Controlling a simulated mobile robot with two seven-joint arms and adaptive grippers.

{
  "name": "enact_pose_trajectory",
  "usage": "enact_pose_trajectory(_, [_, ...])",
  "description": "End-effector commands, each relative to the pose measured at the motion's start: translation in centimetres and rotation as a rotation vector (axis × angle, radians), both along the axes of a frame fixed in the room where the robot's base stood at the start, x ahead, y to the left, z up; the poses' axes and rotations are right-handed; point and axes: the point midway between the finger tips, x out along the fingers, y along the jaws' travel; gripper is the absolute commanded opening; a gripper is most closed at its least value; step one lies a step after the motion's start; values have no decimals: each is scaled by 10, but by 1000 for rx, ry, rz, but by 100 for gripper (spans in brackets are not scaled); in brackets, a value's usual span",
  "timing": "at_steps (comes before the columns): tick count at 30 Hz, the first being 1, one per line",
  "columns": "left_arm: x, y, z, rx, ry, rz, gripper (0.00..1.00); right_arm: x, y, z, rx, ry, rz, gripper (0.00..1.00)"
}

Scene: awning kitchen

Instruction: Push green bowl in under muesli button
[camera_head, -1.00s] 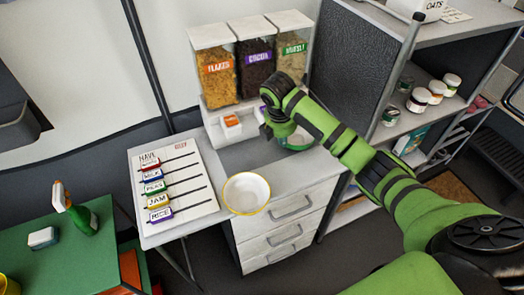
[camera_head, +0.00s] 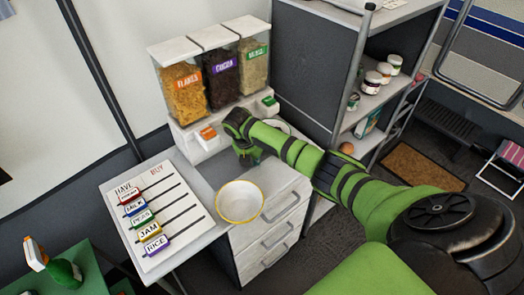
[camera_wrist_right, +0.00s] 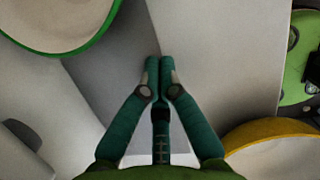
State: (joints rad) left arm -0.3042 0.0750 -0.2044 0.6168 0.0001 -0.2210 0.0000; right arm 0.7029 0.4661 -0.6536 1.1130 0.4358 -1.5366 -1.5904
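The green bowl (camera_head: 284,127), pale inside, stands on the counter at the right of the dispenser's front, partly hidden by my right arm. Its green rim (camera_wrist_right: 88,45) shows in the right wrist view's upper left. The muesli dispenser (camera_head: 255,72) is the rightmost of three, with a green button (camera_head: 268,102) below it. My right gripper (camera_head: 247,160) is low over the counter, left of the green bowl and apart from it. Its fingertips (camera_wrist_right: 160,65) are together with nothing between them. My left gripper is out of view.
A yellow-rimmed bowl (camera_head: 240,203) sits near the counter's front edge, close to my right gripper. A shopping board (camera_head: 150,220) lies on the left. An orange button (camera_head: 207,133) sits under the flakes. A dark shelf side (camera_head: 315,75) stands close on the right.

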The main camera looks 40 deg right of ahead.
Motion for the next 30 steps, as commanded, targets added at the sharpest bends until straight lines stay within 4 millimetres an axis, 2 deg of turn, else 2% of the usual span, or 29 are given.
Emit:
enact_pose_trajectory(3, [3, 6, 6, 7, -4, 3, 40, 7, -21, 3, -2, -1, -5, 0])
enact_pose_trajectory(7, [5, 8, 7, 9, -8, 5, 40, 11, -32, 2, 1, 0, -2, 0])
enact_pose_trajectory(21, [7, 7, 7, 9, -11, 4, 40, 13, -38, 1, 0, -1, -1, 0])
enact_pose_trajectory(27, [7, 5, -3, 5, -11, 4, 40, 19, -56, 0, -1, -1, -3, 0])
enact_pose_trajectory(30, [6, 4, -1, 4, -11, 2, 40, 19, -57, 1, 1, -1, -1, 0])
